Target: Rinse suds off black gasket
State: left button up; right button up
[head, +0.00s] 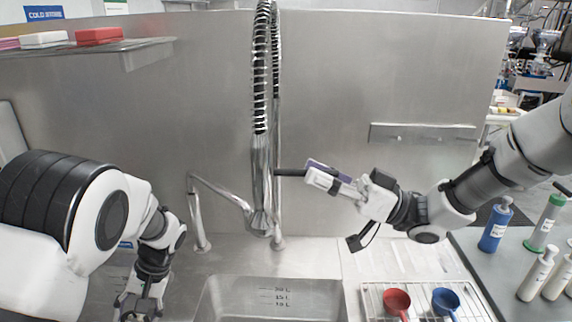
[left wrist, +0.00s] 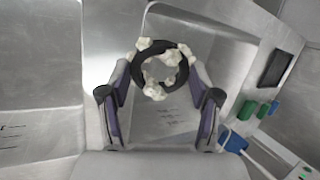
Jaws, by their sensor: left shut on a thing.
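The black gasket (left wrist: 182,75) is a ring with several clumps of white suds (left wrist: 153,91) on it. It sits between the fingertips of my left gripper (left wrist: 160,78), which is shut on it. In the head view my left gripper (head: 140,302) is low at the left, beside the sink basin (head: 225,290); the gasket is not visible there. The spray faucet (head: 261,185) hangs over the basin, with a dark lever (head: 290,172) pointing right. My right gripper (head: 325,178) is at the lever's end; whether its fingers grip it is unclear. No water stream shows.
A second bent spout (head: 215,187) stands left of the sprayer. Several bottles, including a blue one (head: 495,228), stand farther right. A shelf (head: 90,52) is at upper left.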

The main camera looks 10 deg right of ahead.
pick_arm(q)
jog(key=shift+s+r, duration=0.1)
jog(key=shift+r, duration=0.1)
pick_arm(e)
jog(key=shift+a+r, duration=0.25)
pick_arm(q)
jog(key=shift+s+d+r, duration=0.1)
jog(key=shift+s, duration=0.05)
pick_arm(e)
jog(key=shift+s, duration=0.2)
